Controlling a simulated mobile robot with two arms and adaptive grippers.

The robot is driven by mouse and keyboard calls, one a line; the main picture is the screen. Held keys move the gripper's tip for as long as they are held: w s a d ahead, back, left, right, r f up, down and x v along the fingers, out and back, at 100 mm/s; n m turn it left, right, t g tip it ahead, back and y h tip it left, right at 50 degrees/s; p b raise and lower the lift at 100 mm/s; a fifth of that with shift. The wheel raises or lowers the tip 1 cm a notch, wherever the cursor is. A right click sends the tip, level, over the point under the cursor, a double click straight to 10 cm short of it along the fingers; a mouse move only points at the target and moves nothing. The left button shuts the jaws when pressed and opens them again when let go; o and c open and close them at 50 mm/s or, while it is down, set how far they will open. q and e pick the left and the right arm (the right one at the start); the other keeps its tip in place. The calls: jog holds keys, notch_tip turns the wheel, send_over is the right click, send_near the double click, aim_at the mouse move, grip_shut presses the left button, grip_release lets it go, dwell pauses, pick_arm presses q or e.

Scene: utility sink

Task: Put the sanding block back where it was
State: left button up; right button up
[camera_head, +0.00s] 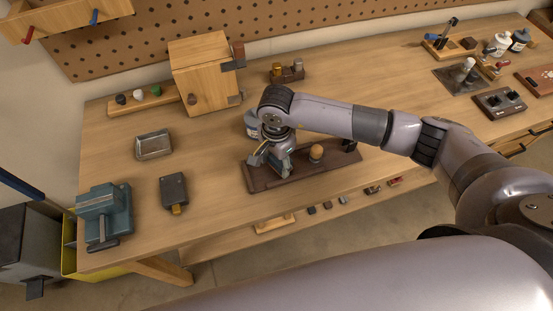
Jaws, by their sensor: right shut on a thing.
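My right gripper (268,160) points down over the left part of a dark brown wooden tray (295,181) near the front edge of the bench. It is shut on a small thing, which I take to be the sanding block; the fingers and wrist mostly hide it. I cannot tell whether the block touches the tray. A round orange-tan knob (317,152) stands on the same tray, right of the gripper. My left gripper is not in view.
A wooden cabinet (205,82) and a pale container (251,120) stand behind the gripper. A metal dish (153,145), a dark box (174,190) and a blue-grey vise (103,215) are at left. Bench space between the dark box and the tray is clear.

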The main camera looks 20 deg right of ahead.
aim_at(276, 161)
jog(key=shift+f, duration=0.15)
jog(key=o, duration=1.2)
jog(key=shift+r, duration=0.45)
notch_tip(276, 161, up, 12)
jog(key=b, duration=0.3)
jog(key=shift+f, duration=0.25)
